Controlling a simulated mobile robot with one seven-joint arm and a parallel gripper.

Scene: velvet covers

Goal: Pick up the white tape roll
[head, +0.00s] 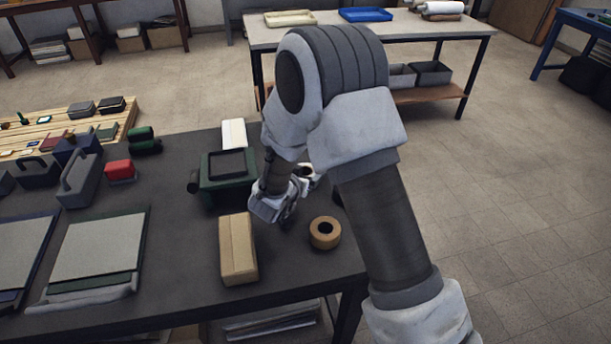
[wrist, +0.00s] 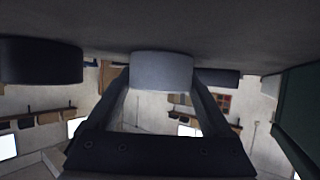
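The white tape roll (wrist: 162,68) shows in the wrist view as a pale grey-white band on the dark table, straight ahead between the fingers. My gripper (wrist: 161,88) is open, with one finger toward each side of the roll. I cannot tell whether the fingertips touch it. In the head view my gripper (head: 291,192) is low over the table beside the green box, partly hidden by my arm. A white bit of what looks like the roll (head: 307,171) shows just past it, mostly hidden.
A black roll (wrist: 40,60) stands left in the wrist view. A dark green box (head: 222,180), a brown carton (head: 237,250), a white box (head: 233,133) and a tan tape roll (head: 325,232) are close by. The table (head: 180,250) is bare left of the carton.

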